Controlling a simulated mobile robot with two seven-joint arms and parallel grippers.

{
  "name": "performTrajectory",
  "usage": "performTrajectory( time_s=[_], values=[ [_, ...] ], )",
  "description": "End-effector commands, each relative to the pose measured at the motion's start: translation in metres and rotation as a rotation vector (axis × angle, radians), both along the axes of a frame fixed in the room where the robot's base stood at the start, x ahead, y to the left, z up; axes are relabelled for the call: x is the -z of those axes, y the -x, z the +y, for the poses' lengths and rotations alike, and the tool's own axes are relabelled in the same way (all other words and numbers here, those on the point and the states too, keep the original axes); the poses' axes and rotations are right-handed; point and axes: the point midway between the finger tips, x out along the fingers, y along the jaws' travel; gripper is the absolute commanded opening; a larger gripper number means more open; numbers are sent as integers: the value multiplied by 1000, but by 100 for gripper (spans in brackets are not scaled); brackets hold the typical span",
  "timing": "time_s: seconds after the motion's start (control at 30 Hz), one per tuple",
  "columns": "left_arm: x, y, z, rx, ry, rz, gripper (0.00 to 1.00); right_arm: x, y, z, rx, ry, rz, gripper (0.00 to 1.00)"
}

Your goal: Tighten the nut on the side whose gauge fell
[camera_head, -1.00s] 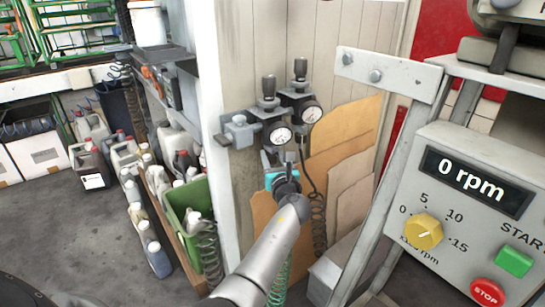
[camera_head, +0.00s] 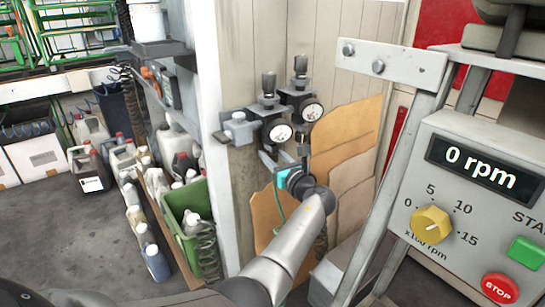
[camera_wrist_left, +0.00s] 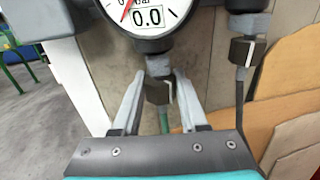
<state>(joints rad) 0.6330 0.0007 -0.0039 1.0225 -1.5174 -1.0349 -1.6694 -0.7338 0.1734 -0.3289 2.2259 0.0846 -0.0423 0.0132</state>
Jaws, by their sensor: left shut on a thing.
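Two regulators with round white gauges hang on the wall panel in the head view: the left gauge (camera_head: 281,133) and the right gauge (camera_head: 312,112). In the left wrist view the near gauge (camera_wrist_left: 147,14) reads 0.0, its red needle pointing down-left. Below it, a dark hex nut (camera_wrist_left: 158,92) sits between the fingers of my left gripper (camera_wrist_left: 159,98), which is shut on it. The same gripper (camera_head: 283,160) is below the left gauge in the head view. A second dark nut (camera_wrist_left: 243,51) with a white mark is to the right, untouched. My right gripper is out of view.
A control box (camera_head: 470,190) showing "0 rpm" stands at the right, with a metal frame (camera_head: 392,72) beside it. Cardboard sheets (camera_head: 345,140) lean behind the gripper. A green crate (camera_head: 187,215) and several jugs stand at the left. Hoses hang under the regulators.

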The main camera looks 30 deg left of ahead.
Motion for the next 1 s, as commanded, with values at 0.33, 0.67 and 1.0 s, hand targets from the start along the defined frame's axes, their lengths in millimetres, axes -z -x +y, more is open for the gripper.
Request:
performTrajectory(
  time_s=[0.33, 0.67, 1.0],
  values=[
    [1, 1, 1, -1, 0, 1, 62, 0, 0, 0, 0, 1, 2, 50],
    [0, 0, 0, 0, 0, 0, 73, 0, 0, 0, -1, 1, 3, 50],
    [-1, 1, 1, 52, 0, 1, 73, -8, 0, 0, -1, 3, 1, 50]
  ],
)
